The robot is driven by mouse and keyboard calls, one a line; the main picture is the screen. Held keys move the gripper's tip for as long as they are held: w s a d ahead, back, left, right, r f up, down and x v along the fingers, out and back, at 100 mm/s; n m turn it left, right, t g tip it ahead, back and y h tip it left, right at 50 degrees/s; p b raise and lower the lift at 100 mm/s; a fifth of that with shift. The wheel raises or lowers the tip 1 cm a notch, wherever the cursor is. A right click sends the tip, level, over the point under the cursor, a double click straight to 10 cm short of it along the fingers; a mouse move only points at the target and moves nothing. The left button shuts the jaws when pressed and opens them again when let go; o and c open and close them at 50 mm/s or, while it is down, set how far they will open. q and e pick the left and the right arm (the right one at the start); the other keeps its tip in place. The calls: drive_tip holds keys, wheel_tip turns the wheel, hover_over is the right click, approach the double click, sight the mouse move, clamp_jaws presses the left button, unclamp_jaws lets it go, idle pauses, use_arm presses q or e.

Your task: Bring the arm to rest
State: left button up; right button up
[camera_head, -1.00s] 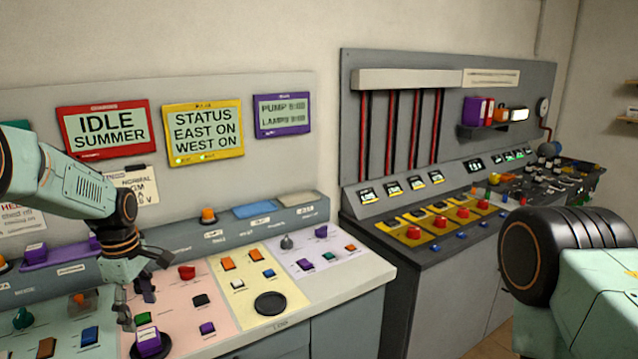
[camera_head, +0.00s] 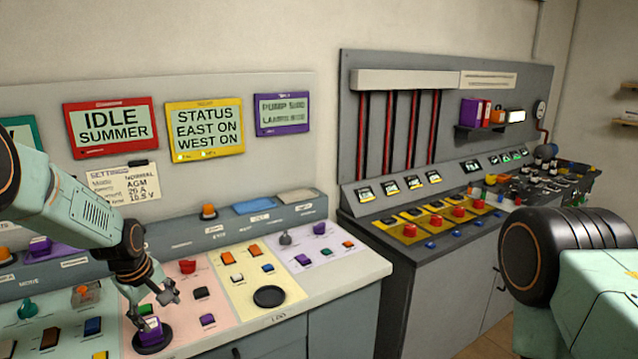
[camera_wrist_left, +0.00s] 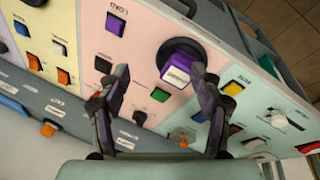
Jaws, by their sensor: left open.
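My left gripper (camera_head: 160,300) is over the pink section of the left control desk (camera_head: 340,268), close to a purple rocker switch (camera_head: 150,328) on a round dark base. In the left wrist view the left gripper (camera_wrist_left: 163,100) is open and empty, its two fingers spread. There the purple switch (camera_wrist_left: 179,75) shows beyond and between the fingertips. I cannot tell the exact height of the fingers above the desk. My right gripper does not show; only a part of my own body is at the right.
Red, yellow and purple displays (camera_head: 205,130) hang on the panel behind the desk. A settings note (camera_head: 125,184) is partly covered by my left arm. Buttons and switches crowd the desk. A second dark console (camera_head: 440,225) stands to the right, past a narrow gap.

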use_arm(q)
drive_tip(key=s+d+f+m+b, duration=0.3)
drive_tip(key=s+d+f+m, duration=0.1)
drive_tip(key=s+f, duration=0.45)
drive_tip(key=s+d+f+m+b, duration=0.35)
drive_tip(key=s+f, duration=0.35)
drive_tip(key=f, duration=0.3)
drive_tip(key=s+d+f+m+g+b, duration=0.1)
drive_tip(key=s+f+b, duration=0.3)
drive_tip(key=s, duration=1)
drive_tip(key=s+d+f+m+g+b, duration=0.2)
drive_tip(key=s+f+b, duration=0.3)
drive_tip(key=s+f, duration=0.4)
drive_tip(key=s+d+m, duration=0.1)
drive_tip(key=s, duration=0.4)
drive_tip(key=shift+s+d+f, duration=0.3)
drive_tip(key=shift+f, duration=0.05)
drive_tip(key=shift+s, duration=0.1)
